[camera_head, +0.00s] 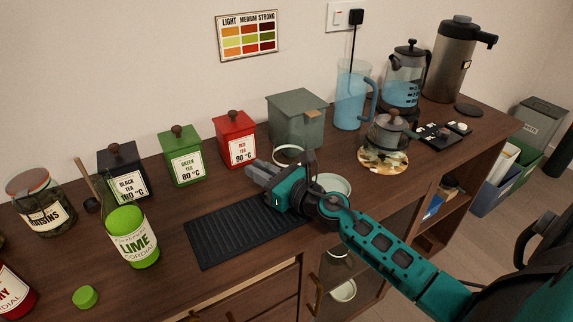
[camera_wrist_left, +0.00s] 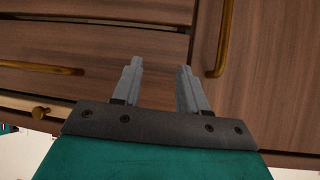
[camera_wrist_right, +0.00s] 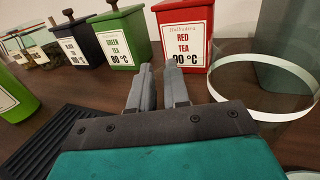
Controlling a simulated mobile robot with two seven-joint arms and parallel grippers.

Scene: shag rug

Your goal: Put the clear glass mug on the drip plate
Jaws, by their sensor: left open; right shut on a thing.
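The clear glass mug (camera_head: 277,152) shows mainly as a pale ring just behind my right gripper (camera_head: 253,172) in the head view. In the right wrist view its pale band (camera_wrist_right: 262,115) is to the right of the fingers (camera_wrist_right: 162,80). My right gripper is shut on the mug, seemingly at its handle; the glass is too clear to see the grip. Whether it touches the counter I cannot tell. The black ribbed drip plate (camera_head: 225,238) lies on the counter, left of and in front of the gripper. My left gripper (camera_wrist_left: 160,70) is open and empty before the drawer fronts.
Black, green (camera_head: 183,158) and red (camera_head: 236,142) tea tins and a grey-green box (camera_head: 296,122) stand behind. A lime cordial bottle (camera_head: 133,240) is left of the drip plate. A pale saucer (camera_head: 335,183) lies beside my right gripper. A teapot (camera_head: 388,133) stands farther right.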

